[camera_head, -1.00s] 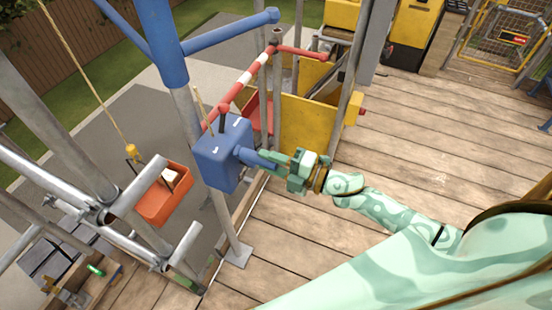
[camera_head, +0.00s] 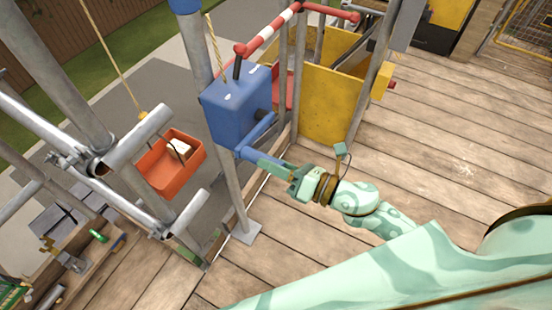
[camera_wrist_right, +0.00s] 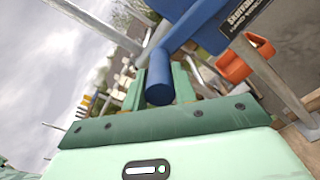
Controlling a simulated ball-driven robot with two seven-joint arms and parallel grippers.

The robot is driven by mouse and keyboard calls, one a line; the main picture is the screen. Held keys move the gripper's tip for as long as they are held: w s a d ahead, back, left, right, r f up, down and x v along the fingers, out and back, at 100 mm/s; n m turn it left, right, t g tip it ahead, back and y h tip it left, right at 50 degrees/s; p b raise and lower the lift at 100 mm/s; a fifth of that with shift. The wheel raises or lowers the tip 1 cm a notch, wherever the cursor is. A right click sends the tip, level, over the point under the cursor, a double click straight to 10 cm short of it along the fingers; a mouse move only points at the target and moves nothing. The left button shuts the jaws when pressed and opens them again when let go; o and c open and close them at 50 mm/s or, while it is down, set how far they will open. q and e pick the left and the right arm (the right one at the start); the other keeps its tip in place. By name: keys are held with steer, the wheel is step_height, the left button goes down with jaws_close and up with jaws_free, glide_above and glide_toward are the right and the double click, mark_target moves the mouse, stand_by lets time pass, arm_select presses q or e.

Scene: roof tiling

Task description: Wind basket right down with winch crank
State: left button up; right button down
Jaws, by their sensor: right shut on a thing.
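The blue winch box (camera_head: 233,108) is fixed to a scaffold post. Its crank (camera_head: 258,130) slants down-left from the box's right side to a blue handle (camera_head: 262,161). My right gripper (camera_head: 288,175) is shut on the handle's outer end. The wrist view shows the handle (camera_wrist_right: 160,75) between the fingers. The orange basket (camera_head: 160,172), with a pale item inside, hangs on a yellow rope (camera_head: 110,55) left of the winch, beyond the scaffold pipes. It also shows in the wrist view (camera_wrist_right: 244,62). My left gripper is out of view.
Grey scaffold pipes (camera_head: 135,140) stand at the left, between me and the basket. A yellow panel (camera_head: 330,105) and a red-and-white bar (camera_head: 272,35) are behind the winch. The plank deck (camera_head: 440,150) at right is largely clear.

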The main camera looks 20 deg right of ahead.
arm_select(q)
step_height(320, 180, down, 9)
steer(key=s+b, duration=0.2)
steer(key=b, duration=0.6)
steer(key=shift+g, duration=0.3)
arm_select(e)
step_height(320, 180, down, 7)
steer(key=n, duration=0.6)
steer(key=shift+w+d, duration=0.15)
steer(key=shift+d, duration=0.05)
steer(key=shift+r, duration=0.1)
steer(key=c, duration=1.1)
jaws_free()
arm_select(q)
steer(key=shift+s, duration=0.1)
arm_select(e)
steer(key=shift+r, duration=0.1)
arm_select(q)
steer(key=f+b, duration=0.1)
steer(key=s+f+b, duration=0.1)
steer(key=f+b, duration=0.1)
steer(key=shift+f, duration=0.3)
arm_select(e)
steer(key=v, duration=1.6)
steer(key=shift+d, duration=0.2)
